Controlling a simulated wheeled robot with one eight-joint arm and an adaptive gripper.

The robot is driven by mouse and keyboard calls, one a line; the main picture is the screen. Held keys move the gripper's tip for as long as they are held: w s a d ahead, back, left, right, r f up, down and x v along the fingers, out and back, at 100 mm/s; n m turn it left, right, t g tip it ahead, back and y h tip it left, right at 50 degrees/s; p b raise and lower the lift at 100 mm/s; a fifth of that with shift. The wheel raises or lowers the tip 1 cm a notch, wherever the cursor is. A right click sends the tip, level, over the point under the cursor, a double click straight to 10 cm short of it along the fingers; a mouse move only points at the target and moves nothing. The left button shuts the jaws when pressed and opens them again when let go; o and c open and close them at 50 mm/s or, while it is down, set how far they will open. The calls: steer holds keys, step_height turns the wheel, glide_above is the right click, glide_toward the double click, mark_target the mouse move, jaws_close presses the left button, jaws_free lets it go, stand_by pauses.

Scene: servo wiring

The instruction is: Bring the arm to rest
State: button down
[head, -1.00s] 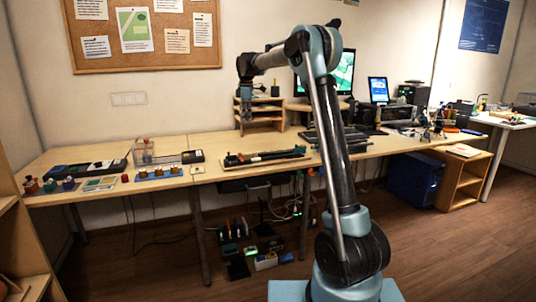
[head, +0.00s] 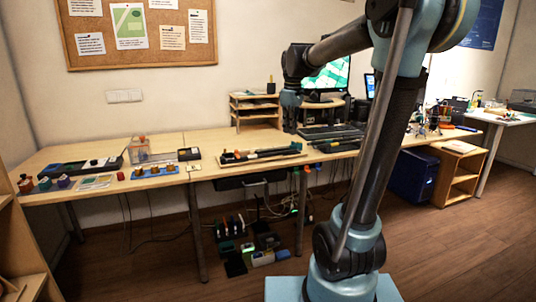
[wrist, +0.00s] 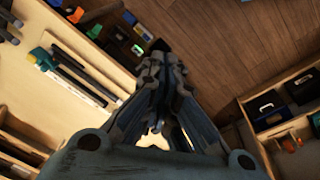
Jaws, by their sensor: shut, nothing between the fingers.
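My gripper (wrist: 158,95) fills the middle of the wrist view, its fingers together with nothing between them. In the head view my gripper (head: 291,118) hangs at the end of my raised arm, in front of the monitor and above the desk. My arm rises from the base at the lower right, bends at the top and reaches left. The gripper looks clear of the desk and of the things on it.
A wooden cabinet (head: 457,172) stands at the right. Open floor lies in front.

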steer(key=s+d+f+m, duration=0.3)
steer(key=s+f, duration=0.4)
steer(key=s, duration=0.2)
steer(key=s+d+f+m, duration=0.3)
steer(key=s+f, duration=0.4)
steer(key=s, duration=0.3)
steer(key=s+d+f+m, duration=0.4)
steer(key=s+f, duration=0.4)
steer(key=s, duration=0.1)
steer(key=shift+s+d+t, duration=0.25)
steer(key=shift+s+t, duration=0.05)
steer(key=shift+t, duration=0.1)
steer(key=shift+f, duration=0.15)
steer(key=shift+w+f, duration=0.15)
steer(key=shift+w, duration=0.25)
